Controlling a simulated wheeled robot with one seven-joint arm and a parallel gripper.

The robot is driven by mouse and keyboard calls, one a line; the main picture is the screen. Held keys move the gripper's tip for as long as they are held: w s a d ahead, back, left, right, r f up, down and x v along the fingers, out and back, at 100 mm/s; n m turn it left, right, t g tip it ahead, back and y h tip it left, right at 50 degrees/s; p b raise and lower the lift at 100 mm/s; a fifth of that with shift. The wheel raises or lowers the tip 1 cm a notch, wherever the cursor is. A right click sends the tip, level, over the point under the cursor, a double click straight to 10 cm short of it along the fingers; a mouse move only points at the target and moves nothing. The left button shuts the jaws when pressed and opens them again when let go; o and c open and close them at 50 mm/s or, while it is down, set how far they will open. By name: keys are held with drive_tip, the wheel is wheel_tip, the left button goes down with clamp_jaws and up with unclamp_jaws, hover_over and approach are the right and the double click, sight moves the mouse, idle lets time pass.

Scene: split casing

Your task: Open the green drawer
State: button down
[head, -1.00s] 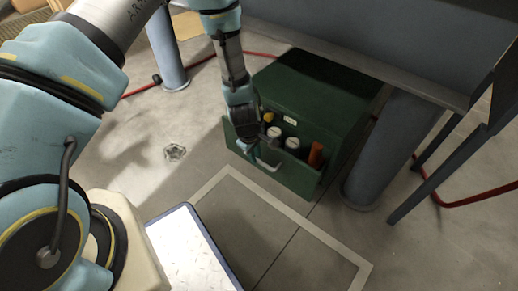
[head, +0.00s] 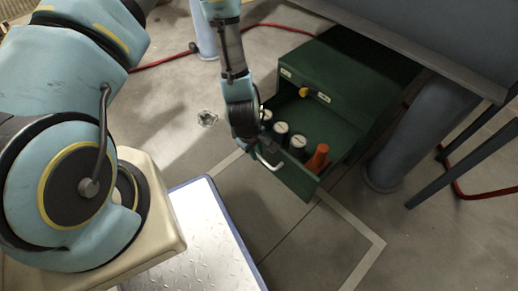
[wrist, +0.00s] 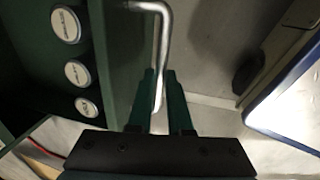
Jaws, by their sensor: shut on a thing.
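The green drawer (head: 298,181) is pulled well out of the green cabinet (head: 345,75) in the head view. Several canisters with pale lids and an orange object (head: 317,158) stand inside along its front. The pale bar handle (head: 269,162) is on the drawer's front. My gripper (head: 257,146) is at the handle and shut on it. In the wrist view, the two dark fingers (wrist: 160,78) close around the metal handle (wrist: 166,28), beside the drawer's front wall. In the head view, the gripper body hides part of the drawer's left end.
A thick grey post (head: 415,140) and table legs stand right of the cabinet. A red hose (head: 160,62) runs along the floor. A metal-topped platform (head: 213,232) is in front of the drawer. Open floor with a pale painted outline lies between.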

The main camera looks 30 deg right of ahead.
drive_tip(key=c, duration=0.8)
unclamp_jaws()
drive_tip(key=shift+c, duration=0.2)
wheel_tip(320, 180, up, 11)
drive_tip(key=a+p, duration=0.2)
drive_tip(key=p, duration=0.1)
drive_tip(key=shift+s+f, duration=0.2)
drive_tip(key=shift+s, duration=0.05)
